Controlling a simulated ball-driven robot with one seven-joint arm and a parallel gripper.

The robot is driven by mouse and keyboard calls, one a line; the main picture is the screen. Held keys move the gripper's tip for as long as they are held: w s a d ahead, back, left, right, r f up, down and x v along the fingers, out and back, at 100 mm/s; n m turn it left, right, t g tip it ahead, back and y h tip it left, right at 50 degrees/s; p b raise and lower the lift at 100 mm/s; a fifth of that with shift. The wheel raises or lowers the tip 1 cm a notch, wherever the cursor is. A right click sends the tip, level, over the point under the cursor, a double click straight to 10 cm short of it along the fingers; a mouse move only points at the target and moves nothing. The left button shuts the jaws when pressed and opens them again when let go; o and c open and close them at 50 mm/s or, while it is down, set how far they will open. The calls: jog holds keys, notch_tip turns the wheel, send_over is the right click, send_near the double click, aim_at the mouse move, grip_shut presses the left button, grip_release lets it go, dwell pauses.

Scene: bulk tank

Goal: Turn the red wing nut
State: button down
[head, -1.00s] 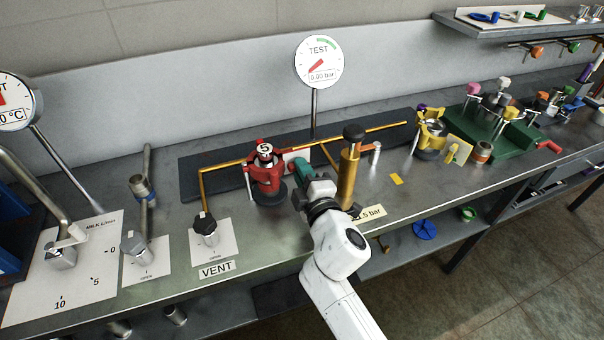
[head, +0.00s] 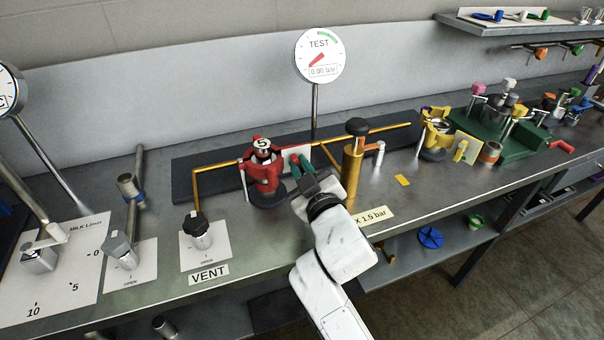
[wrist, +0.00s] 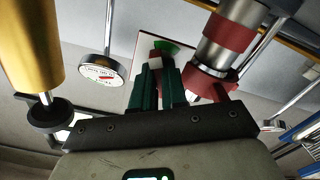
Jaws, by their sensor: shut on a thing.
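The red clamp (head: 262,180), with a 5 on its cap, stands on the bench to the left of my gripper. My gripper (head: 299,166) reaches in from the right, and its green fingers end at the white plate (head: 297,152) beside the clamp. In the wrist view my gripper (wrist: 158,75) has its green fingers close together. They are shut on a small red piece (wrist: 161,53), which looks like the red wing nut, in front of the white plate with a green patch. Most of the nut is hidden by the fingers. The clamp's red-and-steel body (wrist: 226,40) is just right of the fingers.
A brass pump (head: 353,155) with a black knob stands close on the right of my gripper. The TEST gauge (head: 319,56) reads 0.00 bar. A black-knobbed VENT valve (head: 198,230) is at the left front. Brass pipes run behind. The bench front by the VENT label is clear.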

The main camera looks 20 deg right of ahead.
jog(key=shift+m, duration=0.5)
jog(key=c, duration=1.2)
grip_release()
jog(key=shift+o, duration=0.2)
